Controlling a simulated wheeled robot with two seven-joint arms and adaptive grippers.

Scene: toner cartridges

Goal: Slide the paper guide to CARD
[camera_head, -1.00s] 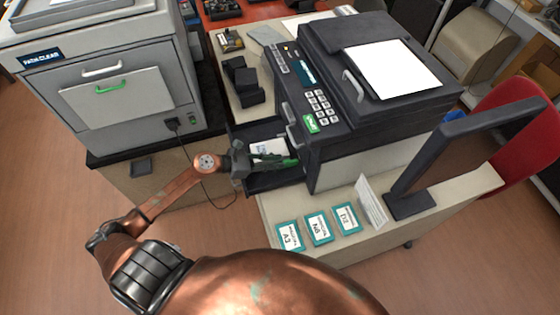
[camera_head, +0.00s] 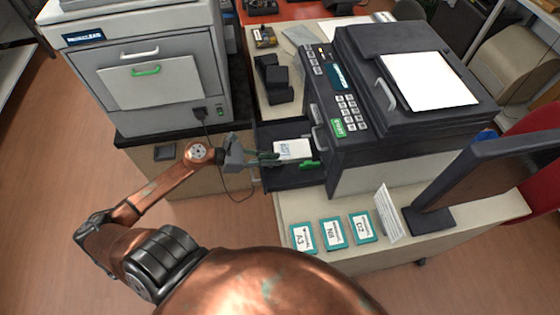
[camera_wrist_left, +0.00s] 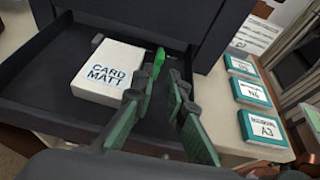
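The paper tray (camera_head: 292,181) is pulled out of the dark printer. A white pack (camera_head: 293,150) lies in it, and the left wrist view shows the label "CARD MATT" on the pack (camera_wrist_left: 108,72). The green paper guide (camera_head: 309,165) stands in the tray beside the pack; it also shows in the left wrist view (camera_wrist_left: 158,60), close to the pack's right side. My left gripper (camera_head: 276,158) is at the tray's left side, its fingers pointing at the guide. In the left wrist view its fingers (camera_wrist_left: 166,84) are apart with nothing between them. My right gripper is out of view.
Several teal-edged cards (camera_head: 333,233) lie on the counter in front of the printer, near an upright white sign (camera_head: 388,213) and a dark frame (camera_head: 430,218). Dark blocks (camera_head: 273,80) sit behind the tray. A grey machine (camera_head: 150,80) stands at left.

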